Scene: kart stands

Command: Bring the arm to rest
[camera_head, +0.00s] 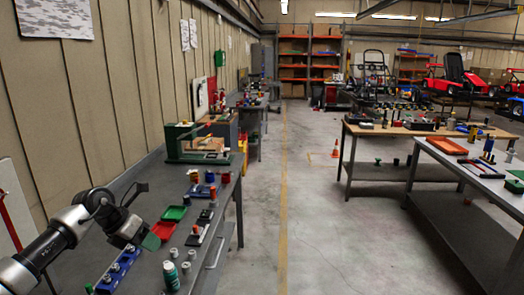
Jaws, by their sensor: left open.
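My left arm comes in from the left edge over the near end of the left workbench (228,212). My left gripper (146,240) is open, with nothing seen between its fingers, though it is small and partly confused with the things behind it. It is beside a red tray (163,230) and a green tray (174,213) on the bench; I cannot tell whether it touches them. My right gripper is not in view.
A blue block with round pieces (118,270) and a green bottle (171,276) stand near the arm. A green machine (185,143) stands farther along the bench. The floor aisle (310,220) is clear.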

